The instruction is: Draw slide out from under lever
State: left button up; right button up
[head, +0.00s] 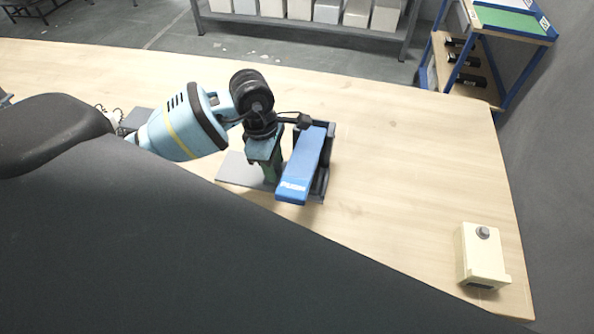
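The blue lever (304,165) is a long bar with white lettering at its near end. It lies in a dark frame (324,178) on the table. A flat grey plate (236,170), which looks like the slide, lies left of the lever. I cannot tell how far it reaches underneath. My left gripper (268,170) points down over the plate, close beside the lever's left side. Its fingertips are small and partly hidden, so I cannot tell whether they are open, shut or holding something. My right gripper is not in view.
A cream box with a grey knob (482,233) stands near the table's right edge. The wooden table (420,170) is clear between it and the lever. A blue-framed shelf rack (505,22) stands beyond the far right corner. A shelf with pale bins (325,12) stands behind.

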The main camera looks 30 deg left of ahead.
pick_arm(q)
jog(key=c, duration=0.7)
jog(key=shift+s+a, duration=0.25)
jog(key=shift+a, duration=0.65)
jog(key=shift+s+a, duration=0.2)
jog(key=shift+a, duration=0.75)
jog(key=shift+s+a, duration=0.25)
jog(key=shift+a, duration=0.65)
jog(key=shift+c, duration=0.2)
jog(key=shift+s+a+b, duration=0.1)
jog(key=shift+s+a, duration=0.1)
jog(key=shift+a, duration=0.55)
jog(key=shift+s+a+b, duration=0.1)
jog(key=shift+s+a, duration=0.05)
jog(key=shift+a, duration=0.6)
jog(key=shift+s+a+b, duration=0.1)
jog(key=shift+s+a, duration=0.1)
jog(key=shift+a, duration=0.55)
jog(key=o, duration=0.8)
jog(key=shift+c, duration=0.2)
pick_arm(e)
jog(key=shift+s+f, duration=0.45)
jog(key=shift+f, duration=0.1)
pick_arm(q)
jog(key=shift+r, duration=0.1)
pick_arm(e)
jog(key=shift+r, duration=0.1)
